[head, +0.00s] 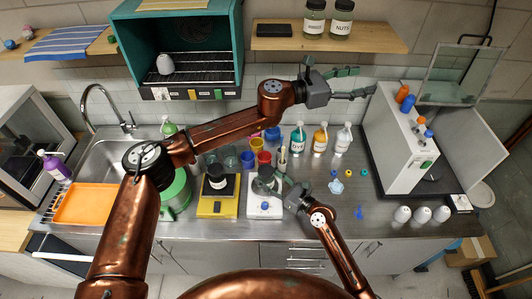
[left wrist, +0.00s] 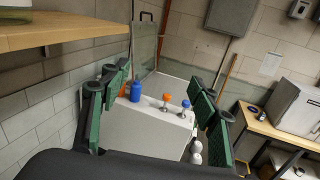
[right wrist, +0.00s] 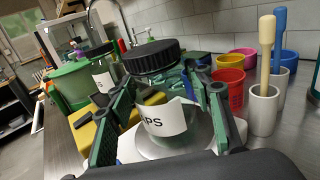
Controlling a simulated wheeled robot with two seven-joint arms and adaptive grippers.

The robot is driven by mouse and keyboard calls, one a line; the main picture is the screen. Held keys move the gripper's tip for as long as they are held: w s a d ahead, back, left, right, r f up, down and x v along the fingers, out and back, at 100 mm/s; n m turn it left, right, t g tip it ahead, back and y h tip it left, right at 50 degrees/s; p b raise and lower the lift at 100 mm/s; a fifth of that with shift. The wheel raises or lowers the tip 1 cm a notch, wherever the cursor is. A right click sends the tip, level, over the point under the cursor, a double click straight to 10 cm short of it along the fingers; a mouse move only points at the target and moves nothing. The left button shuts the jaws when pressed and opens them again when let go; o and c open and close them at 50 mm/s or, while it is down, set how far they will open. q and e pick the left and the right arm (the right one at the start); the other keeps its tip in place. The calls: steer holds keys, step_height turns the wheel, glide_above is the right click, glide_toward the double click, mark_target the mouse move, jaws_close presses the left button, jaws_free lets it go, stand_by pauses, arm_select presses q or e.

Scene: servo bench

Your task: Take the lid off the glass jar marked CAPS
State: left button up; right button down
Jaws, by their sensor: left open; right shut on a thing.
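The glass jar marked CAPS (right wrist: 168,120) is in the right wrist view, upright, with its label partly covered so that only "PS" reads. Its black ribbed lid (right wrist: 152,56) sits on top. My right gripper (right wrist: 165,88) is shut on the jar's body, a finger on each side below the lid. In the head view this gripper (head: 283,184) is at the white scale (head: 264,210). Whether the jar touches the scale is unclear. My left gripper (head: 352,84) is open and empty, high at the right; the left wrist view (left wrist: 158,78) shows nothing between its fingers.
A second black-lidded jar (head: 217,173) stands on a yellow scale (head: 207,209) to the left. Cups (head: 264,157) and bottles (head: 320,140) stand behind. A white machine with orange and blue knobs (head: 400,140) is at the right. A shelf (head: 370,39) holds more jars.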

arm_select(q)
steer(key=w+a+f+n+t+y, duration=0.1)
steer(key=w+a+n+t+y, duration=0.15)
steer(key=w+n, duration=0.2)
steer(key=w+a+f+n+t+y, duration=0.1)
steer(key=w+a+n+t+y, duration=0.1)
steer(key=w+a+n+t, duration=0.3)
steer(key=w+a+f+g+y, duration=0.2)
steer(key=w+a+f+y, duration=0.3)
steer(key=f, duration=0.3)
steer(key=m+g+y, duration=0.3)
steer(key=g+y, duration=0.5)
steer(key=g, duration=0.3)
glide_above(266, 170)
step_height(266, 170, down, 16)
steer(key=shift+w+r, duration=0.1)
steer(key=shift+w, duration=0.05)
steer(key=shift+f, duration=0.25)
step_height(266, 170, down, 8)
steer(key=shift+r, duration=0.25)
